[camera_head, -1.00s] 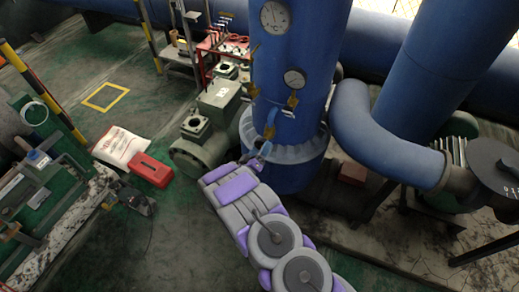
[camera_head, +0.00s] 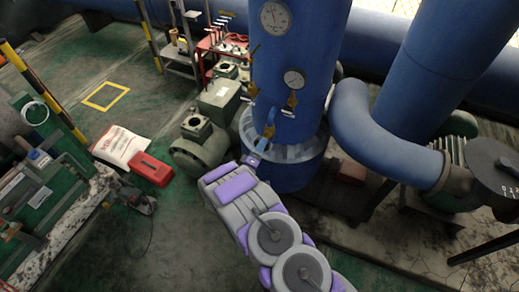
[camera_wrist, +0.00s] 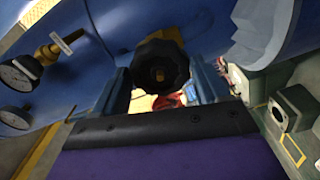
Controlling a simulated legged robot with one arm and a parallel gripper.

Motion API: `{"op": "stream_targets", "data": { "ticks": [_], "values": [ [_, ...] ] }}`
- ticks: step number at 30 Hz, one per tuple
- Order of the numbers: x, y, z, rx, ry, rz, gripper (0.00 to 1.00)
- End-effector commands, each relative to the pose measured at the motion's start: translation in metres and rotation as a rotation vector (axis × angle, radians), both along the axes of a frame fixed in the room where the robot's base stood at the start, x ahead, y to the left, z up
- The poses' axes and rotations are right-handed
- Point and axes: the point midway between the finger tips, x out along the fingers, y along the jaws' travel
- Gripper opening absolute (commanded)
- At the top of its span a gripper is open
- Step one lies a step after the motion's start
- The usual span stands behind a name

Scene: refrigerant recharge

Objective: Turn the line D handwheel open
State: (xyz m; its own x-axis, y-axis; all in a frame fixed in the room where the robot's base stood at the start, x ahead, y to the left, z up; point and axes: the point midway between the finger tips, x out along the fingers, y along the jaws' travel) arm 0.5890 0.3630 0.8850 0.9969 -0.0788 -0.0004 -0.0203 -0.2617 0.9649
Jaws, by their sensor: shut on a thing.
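A black lobed handwheel (camera_wrist: 160,65) sits in the middle of the wrist view, in front of the blue column (camera_head: 290,60). My gripper (camera_wrist: 160,88) has one blue finger on each side of the handwheel and is shut on it. In the head view my gripper (camera_head: 264,146) reaches the lower part of the column; the handwheel there cannot be made out. No line letter can be read on it.
Two gauges, an upper one (camera_head: 275,17) and a lower one (camera_head: 293,78), and brass valves (camera_head: 292,99) are on the column. A green pump (camera_head: 200,143) stands close to the left, near a red box (camera_head: 151,169). A bent blue pipe (camera_head: 385,140) is at the right.

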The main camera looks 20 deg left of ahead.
Motion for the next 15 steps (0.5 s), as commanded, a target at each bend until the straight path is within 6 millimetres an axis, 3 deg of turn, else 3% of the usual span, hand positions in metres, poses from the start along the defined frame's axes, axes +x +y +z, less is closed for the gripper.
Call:
{"op": "stream_targets", "data": {
  "ticks": [7,15],
  "values": [
    [-0.0008,0.0025,0.0007,-0.277,0.022,0.006,0.38],
    [-0.0009,0.0026,0.0006,-0.347,0.027,0.007,0.38]
  ]
}}
